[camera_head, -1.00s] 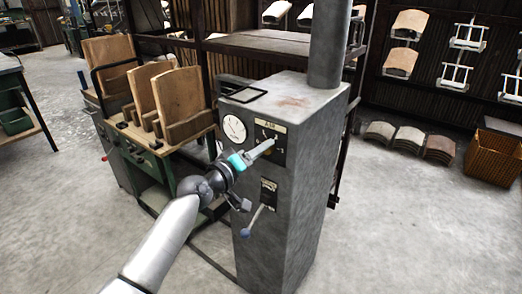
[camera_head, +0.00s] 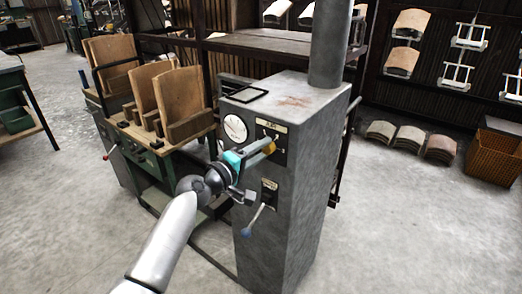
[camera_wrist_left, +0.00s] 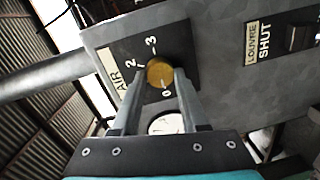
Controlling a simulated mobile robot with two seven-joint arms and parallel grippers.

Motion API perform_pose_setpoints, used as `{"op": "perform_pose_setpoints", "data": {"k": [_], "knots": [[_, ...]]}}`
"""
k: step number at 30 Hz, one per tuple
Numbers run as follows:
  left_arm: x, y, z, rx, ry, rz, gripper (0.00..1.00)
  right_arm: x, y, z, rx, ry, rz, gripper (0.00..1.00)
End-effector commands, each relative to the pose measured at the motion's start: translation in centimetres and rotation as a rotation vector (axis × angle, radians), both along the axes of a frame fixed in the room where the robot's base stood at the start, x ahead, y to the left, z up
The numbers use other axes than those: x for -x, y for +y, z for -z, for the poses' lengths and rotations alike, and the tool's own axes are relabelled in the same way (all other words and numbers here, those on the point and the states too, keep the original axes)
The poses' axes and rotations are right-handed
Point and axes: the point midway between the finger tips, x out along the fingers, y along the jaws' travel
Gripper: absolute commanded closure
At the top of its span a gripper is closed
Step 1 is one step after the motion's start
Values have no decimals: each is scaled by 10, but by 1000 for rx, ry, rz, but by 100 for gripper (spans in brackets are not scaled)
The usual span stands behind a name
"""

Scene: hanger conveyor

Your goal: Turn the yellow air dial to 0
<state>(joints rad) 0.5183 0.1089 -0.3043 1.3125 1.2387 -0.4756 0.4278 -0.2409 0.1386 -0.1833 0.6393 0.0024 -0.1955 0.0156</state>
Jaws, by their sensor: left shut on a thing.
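The yellow air dial (camera_wrist_left: 160,72) sits on a black plate marked AIR, with 3, 2 and 0 readable around it. Its pointing mark is too small to read surely. My left gripper (camera_wrist_left: 161,80) has one finger on each side of the dial and is shut on it. In the head view the left gripper (camera_head: 265,147) reaches the upper front of the grey control box (camera_head: 295,190), and a bit of yellow dial (camera_head: 270,149) shows at its tips. The fingers hide part of the dial plate. My right gripper is not in view.
A white gauge (camera_head: 235,128) is left of the dial. A louvre lever with a blue knob (camera_head: 246,232) hangs below my gripper. A pipe (camera_head: 329,45) rises from the box top. A cart with wooden boards (camera_head: 180,92) stands left. Open floor lies right.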

Motion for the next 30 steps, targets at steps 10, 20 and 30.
{"op": "perform_pose_setpoints", "data": {"k": [10, 20, 30], "knots": [[1, 0, 2, 3, 6, 1, 52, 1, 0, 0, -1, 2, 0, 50], [0, 0, 0, 2, 2, 1, 26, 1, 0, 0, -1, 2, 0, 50], [11, 9, -1, 0, 3, -1, 26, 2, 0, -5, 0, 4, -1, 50]]}}
